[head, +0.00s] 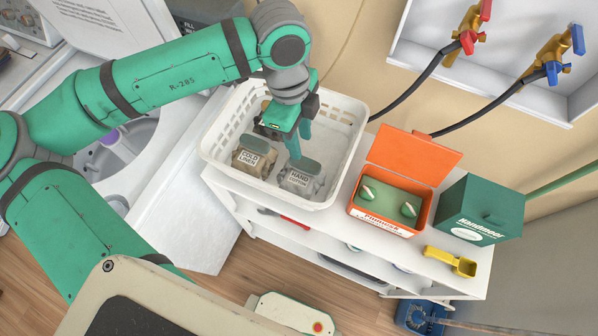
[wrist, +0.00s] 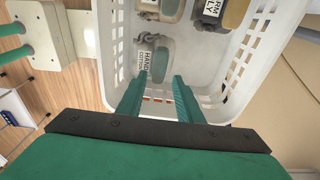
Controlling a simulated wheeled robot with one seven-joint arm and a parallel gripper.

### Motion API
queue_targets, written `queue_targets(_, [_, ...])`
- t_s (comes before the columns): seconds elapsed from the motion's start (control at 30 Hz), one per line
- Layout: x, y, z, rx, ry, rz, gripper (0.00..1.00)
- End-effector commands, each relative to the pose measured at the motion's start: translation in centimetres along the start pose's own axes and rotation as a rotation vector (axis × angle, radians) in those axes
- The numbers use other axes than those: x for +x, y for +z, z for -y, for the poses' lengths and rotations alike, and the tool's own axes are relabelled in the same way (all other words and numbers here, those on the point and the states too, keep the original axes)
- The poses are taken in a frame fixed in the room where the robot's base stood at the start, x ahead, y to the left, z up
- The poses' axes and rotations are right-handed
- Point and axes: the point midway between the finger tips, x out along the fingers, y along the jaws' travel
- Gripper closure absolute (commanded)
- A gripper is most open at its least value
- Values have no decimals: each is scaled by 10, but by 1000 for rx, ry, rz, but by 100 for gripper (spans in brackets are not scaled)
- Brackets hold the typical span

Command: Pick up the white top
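A white slatted basket (head: 222,128) holds several tagged, bundled items. One pale grey-white bundle has a tag reading "HAND COTTON" (head: 300,180) and a grey-green patch on top; it also shows in the wrist view (wrist: 146,56). Beside it on the left lies a beige-grey bundle tagged "COLD LINEN" (head: 252,160). I cannot tell for sure which is the white top; the cotton one looks palest. My gripper (head: 299,144) reaches down into the basket, above the cotton bundle. Its teal fingers (wrist: 160,79) are apart with nothing held between them. Contact cannot be told.
Another tagged item (wrist: 210,15) lies farther off in the basket. Right of the basket, an open orange box (head: 380,222), a dark green box (head: 482,212) and a yellow scoop (head: 450,262) stand on the white shelf unit. Taps with black hoses hang above.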

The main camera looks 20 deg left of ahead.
Motion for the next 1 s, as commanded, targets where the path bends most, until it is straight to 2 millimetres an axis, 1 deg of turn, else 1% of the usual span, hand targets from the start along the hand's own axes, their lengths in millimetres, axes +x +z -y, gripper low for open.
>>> queue_targets(0.03, [8, -2, 0, 4, 3, 0, 67])
queue_targets(0.1, [17, -4, 1, 7, 2, -1, 67])
queue_targets(0.23, [27, -4, 1, 8, 1, -1, 67])
queue_targets(0.37, [34, 0, 0, 0, -1, -1, 67])
queue_targets(0.6, [67, 5, -2, -6, -1, -1, 67])
queue_targets(0.7, [76, 5, -2, -7, -2, -2, 67])
queue_targets(0.8, [80, 5, -2, -7, -2, -1, 67])
queue_targets(1.0, [80, 4, -1, -5, -3, -1, 67])
